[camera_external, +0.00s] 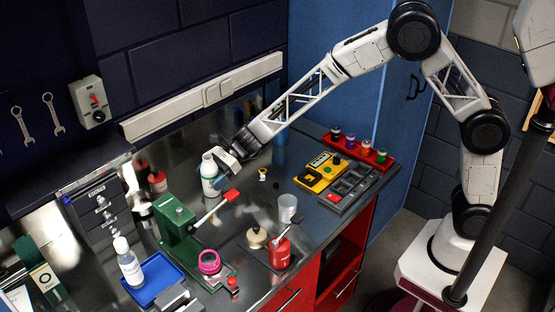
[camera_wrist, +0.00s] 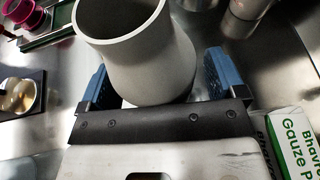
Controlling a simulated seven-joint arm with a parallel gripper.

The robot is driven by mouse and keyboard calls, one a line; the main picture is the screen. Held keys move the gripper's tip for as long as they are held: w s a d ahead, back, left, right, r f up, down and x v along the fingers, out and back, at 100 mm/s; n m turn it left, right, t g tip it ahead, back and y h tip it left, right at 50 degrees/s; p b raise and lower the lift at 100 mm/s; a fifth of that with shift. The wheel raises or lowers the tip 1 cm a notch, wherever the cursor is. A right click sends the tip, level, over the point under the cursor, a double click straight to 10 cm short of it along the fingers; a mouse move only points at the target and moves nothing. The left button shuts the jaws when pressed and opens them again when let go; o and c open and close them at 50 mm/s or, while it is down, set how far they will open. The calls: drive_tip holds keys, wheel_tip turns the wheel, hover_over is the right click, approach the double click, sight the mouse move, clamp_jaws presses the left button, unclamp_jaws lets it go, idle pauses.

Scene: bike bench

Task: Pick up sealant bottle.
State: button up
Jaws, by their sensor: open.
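A white bottle (camera_external: 209,180) with a dark label stands upright on the bench behind the green press. I cannot read its label to confirm that it is the sealant bottle. My gripper (camera_external: 224,160) is right beside its upper part. Another white-capped bottle (camera_external: 129,265) stands on the blue tray (camera_external: 160,281).
The green press (camera_external: 174,218) with a red-tipped lever stands in front of the bottle. A gauze box (camera_wrist: 296,145) lies close to my gripper. A clear cup (camera_external: 288,207), red can (camera_external: 280,253) and yellow device (camera_external: 321,172) stand to the right.

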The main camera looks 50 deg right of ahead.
sight(210, 168)
drive_tip(key=shift+c, duration=0.3)
drive_tip(key=c, duration=1.1)
drive_tip(key=shift+o, duration=0.2)
drive_tip(key=shift+r, duration=0.35)
drive_tip(key=shift+s+r, duration=0.1)
drive_tip(key=shift+r, duration=1.4)
drive_tip(key=s+d+r, duration=0.1)
drive_tip(key=s+d, duration=0.8)
drive_tip(key=s, duration=0.3)
drive_tip(key=shift+s+r, duration=0.2)
drive_tip(key=shift+s, duration=0.2)
